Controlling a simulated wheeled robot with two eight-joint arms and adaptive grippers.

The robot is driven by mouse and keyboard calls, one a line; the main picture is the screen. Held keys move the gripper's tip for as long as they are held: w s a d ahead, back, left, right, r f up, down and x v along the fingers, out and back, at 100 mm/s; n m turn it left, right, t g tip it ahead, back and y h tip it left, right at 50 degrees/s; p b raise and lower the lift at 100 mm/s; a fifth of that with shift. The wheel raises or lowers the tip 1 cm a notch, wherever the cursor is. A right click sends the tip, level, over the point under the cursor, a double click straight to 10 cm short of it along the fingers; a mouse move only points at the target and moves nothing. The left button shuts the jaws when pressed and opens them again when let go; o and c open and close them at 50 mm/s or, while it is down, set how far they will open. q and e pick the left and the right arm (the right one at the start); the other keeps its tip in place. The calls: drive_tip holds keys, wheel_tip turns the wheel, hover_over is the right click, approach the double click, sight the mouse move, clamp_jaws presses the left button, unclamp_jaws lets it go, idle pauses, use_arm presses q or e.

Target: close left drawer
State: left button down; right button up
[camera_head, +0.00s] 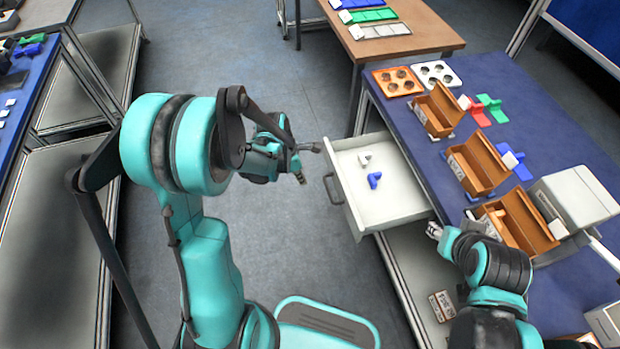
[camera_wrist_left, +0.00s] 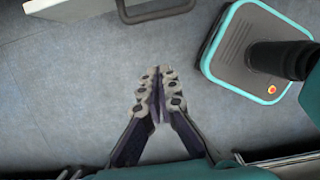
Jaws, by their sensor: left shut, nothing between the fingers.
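The white drawer (camera_head: 400,200) is pulled out from under the blue-topped table, with a dark handle (camera_head: 329,188) on its front. A white piece (camera_head: 364,159) and a blue piece (camera_head: 374,180) lie inside it. My left gripper (camera_head: 308,161) is shut and empty, in front of the drawer's far-left corner; contact cannot be told. In the left wrist view, the fingers (camera_wrist_left: 158,88) are together over bare floor, and the drawer (camera_wrist_left: 75,5) and handle (camera_wrist_left: 155,10) show at the top edge. My right gripper (camera_head: 434,231) is by the drawer's near side at the table edge; its fingers are too small to read.
Wooden boxes (camera_head: 480,165), red, green and blue parts and a white machine (camera_head: 575,197) stand on the blue table (camera_head: 480,75). A wooden table (camera_head: 430,35) is behind. Grey floor (camera_head: 270,240) lies open left of the drawer.

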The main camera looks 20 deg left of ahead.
use_arm(q)
drive_tip(key=w+d+f+b, duration=0.3)
drive_tip(key=d+f+b, duration=0.1)
drive_tip(key=f, duration=0.3)
drive_tip(key=shift+w+d+f, duration=0.15)
drive_tip(key=shift+w+d, duration=0.1)
drive_tip(key=shift+d, duration=0.2)
